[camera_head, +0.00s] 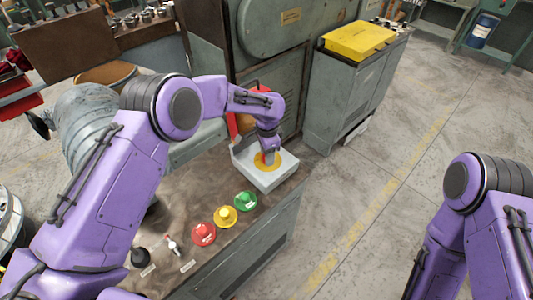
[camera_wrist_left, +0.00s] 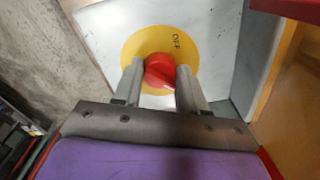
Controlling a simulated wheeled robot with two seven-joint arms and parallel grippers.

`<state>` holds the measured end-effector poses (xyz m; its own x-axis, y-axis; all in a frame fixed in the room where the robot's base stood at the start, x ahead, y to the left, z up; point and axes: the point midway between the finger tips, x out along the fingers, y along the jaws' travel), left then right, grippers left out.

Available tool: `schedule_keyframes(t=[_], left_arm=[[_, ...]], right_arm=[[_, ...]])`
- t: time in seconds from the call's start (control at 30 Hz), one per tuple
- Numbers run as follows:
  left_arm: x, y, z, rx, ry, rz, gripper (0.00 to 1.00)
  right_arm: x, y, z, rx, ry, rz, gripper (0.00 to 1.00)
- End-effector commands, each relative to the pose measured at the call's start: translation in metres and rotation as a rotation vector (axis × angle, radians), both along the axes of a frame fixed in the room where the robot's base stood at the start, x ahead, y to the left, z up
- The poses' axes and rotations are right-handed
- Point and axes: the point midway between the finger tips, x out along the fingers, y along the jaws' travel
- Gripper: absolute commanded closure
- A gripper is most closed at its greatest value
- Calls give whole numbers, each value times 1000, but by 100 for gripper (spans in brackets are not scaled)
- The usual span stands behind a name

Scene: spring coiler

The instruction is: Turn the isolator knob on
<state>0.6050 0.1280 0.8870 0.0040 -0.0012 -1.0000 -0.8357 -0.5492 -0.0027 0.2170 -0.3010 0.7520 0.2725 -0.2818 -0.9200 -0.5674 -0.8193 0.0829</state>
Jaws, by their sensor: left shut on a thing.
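The isolator knob (camera_wrist_left: 160,70) is red and sits on a round yellow plate marked OFF (camera_wrist_left: 181,38). In the head view the yellow plate (camera_head: 262,166) is on a white box (camera_head: 283,173) at the far end of the console. My left gripper (camera_wrist_left: 160,75) is shut on the red knob, with one finger on each side of it. In the head view my left gripper (camera_head: 268,152) comes down from above and hides most of the knob. Of my right arm only purple links show at the right, and its gripper is out of view.
On the console stand a green button (camera_head: 245,200), a yellow button (camera_head: 225,215), a red button (camera_head: 203,233), a small lever (camera_head: 171,244) and a black knob (camera_head: 140,257). A grey cabinet (camera_head: 340,95) bears a yellow case (camera_head: 358,41).

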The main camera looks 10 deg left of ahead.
Motion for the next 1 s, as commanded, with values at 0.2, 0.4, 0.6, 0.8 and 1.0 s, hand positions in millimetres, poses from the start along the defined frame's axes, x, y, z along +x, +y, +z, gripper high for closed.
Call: schedule_keyframes(t=[0.2, 0.4, 0.6, 0.8, 1.0], left_arm=[[-1, -2, -1, -4, 1, -6, 89], [-1, -3, -2, -4, 2, -5, 52], [-1, -1, -1, -2, 2, -3, 33], [0, 0, 3, -1, -1, -2, 33], [1, -1, 42, -2, -4, -4, 33]], right_arm=[[0, 0, 0, 0, 0, 0, 57], [0, 0, 0, 0, 0, 0, 57], [0, 0, 0, 0, 0, 0, 57], [0, 0, -2, 0, 0, 0, 57], [0, 0, -15, 0, 0, 0, 57]])
